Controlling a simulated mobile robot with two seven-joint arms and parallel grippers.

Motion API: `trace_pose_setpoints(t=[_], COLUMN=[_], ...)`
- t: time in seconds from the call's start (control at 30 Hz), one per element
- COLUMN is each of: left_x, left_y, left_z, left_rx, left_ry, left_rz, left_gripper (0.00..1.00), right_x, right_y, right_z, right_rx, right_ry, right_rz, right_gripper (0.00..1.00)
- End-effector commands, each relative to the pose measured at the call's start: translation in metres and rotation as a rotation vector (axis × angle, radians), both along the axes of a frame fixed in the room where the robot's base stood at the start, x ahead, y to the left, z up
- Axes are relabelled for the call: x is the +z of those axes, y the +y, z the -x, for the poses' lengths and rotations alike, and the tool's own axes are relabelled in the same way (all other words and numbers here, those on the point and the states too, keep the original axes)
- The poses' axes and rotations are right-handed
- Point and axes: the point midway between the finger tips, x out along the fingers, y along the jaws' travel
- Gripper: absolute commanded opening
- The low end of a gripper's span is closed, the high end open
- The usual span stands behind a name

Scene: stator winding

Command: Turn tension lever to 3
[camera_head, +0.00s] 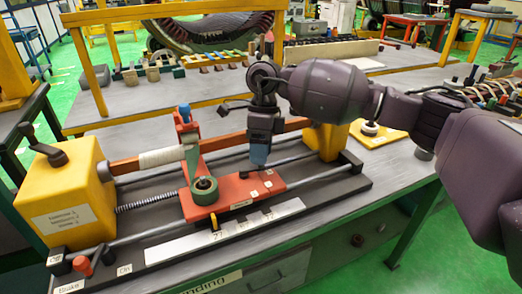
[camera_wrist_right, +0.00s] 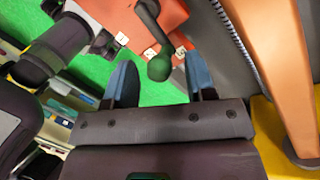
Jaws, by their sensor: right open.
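The tension lever (camera_wrist_right: 147,14) is a dark arm with a round knob (camera_wrist_right: 159,68) in the right wrist view. It stands on the red carriage (camera_head: 290,181), which also shows in the wrist view (camera_wrist_right: 110,14). Small white number tags lie on the carriage beside the knob. The knob is near the middle and right tags; I cannot tell exactly which it points at. My right gripper (camera_head: 258,157) is open above the carriage, its blue fingers on either side of the knob (camera_wrist_right: 160,80), with gaps visible. My left gripper is out of view.
A green wire guide with a roller (camera_head: 204,189) stands on the carriage left of my right gripper. A yellow housing (camera_head: 70,195) with a dark crank is at left. A printed scale (camera_head: 225,231) lies in front. An orange bar (camera_wrist_right: 262,60) runs close by.

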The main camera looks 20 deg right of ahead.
Motion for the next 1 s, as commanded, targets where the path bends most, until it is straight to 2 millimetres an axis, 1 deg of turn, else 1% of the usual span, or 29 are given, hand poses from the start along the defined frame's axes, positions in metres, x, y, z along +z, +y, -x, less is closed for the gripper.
trace_pose_setpoints(t=[0.17,0.4,0.6,0.7,0.8,1.0], left_x=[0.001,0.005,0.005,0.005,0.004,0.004], left_y=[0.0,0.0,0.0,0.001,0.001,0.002], left_z=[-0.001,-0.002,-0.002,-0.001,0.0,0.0], left_rx=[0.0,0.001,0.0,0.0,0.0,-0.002], left_ry=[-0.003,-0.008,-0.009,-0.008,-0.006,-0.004], left_rz=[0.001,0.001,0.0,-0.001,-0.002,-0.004], left_gripper=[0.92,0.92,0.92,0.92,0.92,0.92], right_x=[0.014,0.055,0.085,0.095,0.101,0.103], right_y=[-0.002,-0.01,-0.015,-0.017,-0.017,-0.018], right_z=[-0.004,-0.014,-0.022,-0.025,-0.026,-0.027], right_rx=[-0.001,-0.002,-0.001,0.0,0.001,0.001], right_ry=[-0.004,-0.005,-0.004,-0.002,-0.002,0.0], right_rz=[0.0,0.0,-0.001,0.0,0.0,0.0], right_gripper=[0.5,0.5,0.5,0.5,0.5,0.5])
